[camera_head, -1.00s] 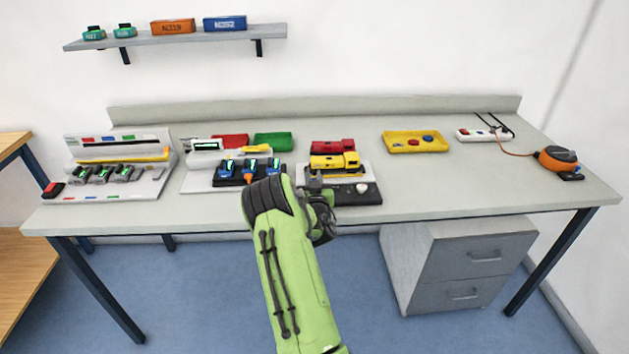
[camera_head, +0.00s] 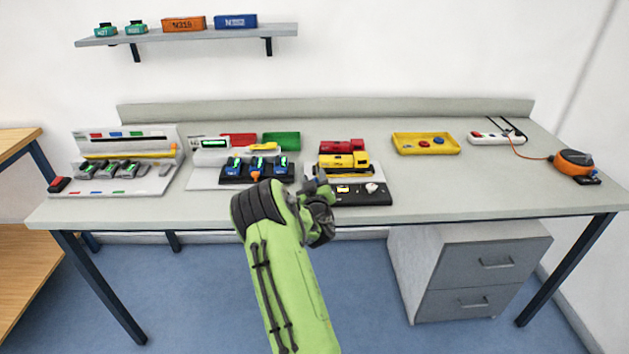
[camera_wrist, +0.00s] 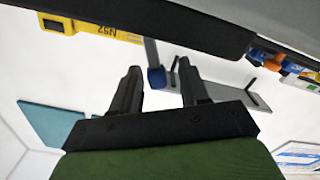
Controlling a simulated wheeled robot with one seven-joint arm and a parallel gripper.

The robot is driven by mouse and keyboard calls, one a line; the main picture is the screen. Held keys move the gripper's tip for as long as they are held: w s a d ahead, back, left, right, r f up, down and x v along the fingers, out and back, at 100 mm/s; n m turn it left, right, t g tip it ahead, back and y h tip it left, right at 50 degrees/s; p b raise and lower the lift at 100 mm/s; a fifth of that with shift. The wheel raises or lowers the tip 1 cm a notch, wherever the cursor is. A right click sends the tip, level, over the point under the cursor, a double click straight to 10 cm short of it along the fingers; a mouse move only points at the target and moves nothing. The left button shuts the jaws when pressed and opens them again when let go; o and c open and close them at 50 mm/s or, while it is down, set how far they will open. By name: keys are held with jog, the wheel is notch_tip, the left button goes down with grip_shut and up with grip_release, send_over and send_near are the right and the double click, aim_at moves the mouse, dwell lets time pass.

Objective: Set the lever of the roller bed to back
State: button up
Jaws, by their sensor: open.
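The roller bed (camera_head: 358,195) shows in the head view as a low dark base with a white knob at its front right. A yellow block (camera_head: 340,163) and a red block (camera_head: 341,146) sit behind this base. My gripper (camera_head: 320,182) is at its left side, and my wrist hides part of it. In the wrist view my gripper (camera_wrist: 159,68) is open, its two dark fingers apart.
A dark stand (camera_head: 258,172) with blue units is left of the roller bed, and a grey panel station (camera_head: 125,190) is farther left. A yellow tray (camera_head: 426,143), a white power strip (camera_head: 497,138) and an orange reel (camera_head: 574,161) are right. The front right tabletop is clear.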

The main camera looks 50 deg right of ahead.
jog(key=b+v, duration=0.9)
jog(key=v, duration=0.6)
jog(key=shift+s+a, duration=0.3)
